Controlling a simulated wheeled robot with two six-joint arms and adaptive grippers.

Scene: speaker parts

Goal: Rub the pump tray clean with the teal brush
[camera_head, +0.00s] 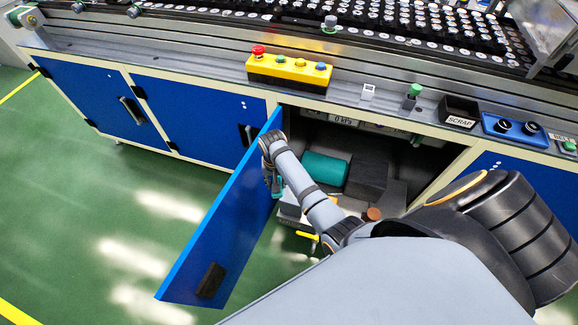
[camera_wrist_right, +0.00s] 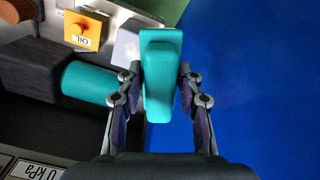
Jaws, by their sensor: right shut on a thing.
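My right gripper (camera_wrist_right: 160,100) is shut on the teal brush (camera_wrist_right: 161,75), with one finger on each side of it. In the head view my right gripper (camera_head: 271,178) is beside the open blue door, at the left of the cabinet opening, with a bit of the teal brush (camera_head: 278,188) showing. What seems to be the pump tray (camera_head: 350,204) is a grey surface low in the cabinet, partly hidden by my right arm. A teal cylinder (camera_head: 324,167) and a dark block (camera_head: 368,177) sit there. My left gripper is not in view.
The open blue door (camera_head: 218,232) stands close to the left of my right gripper. An orange box labelled OIL (camera_wrist_right: 86,29) shows in the wrist view. A copper-coloured round part (camera_head: 373,214) is low in the cabinet. The counter edge (camera_head: 210,72) is above the opening.

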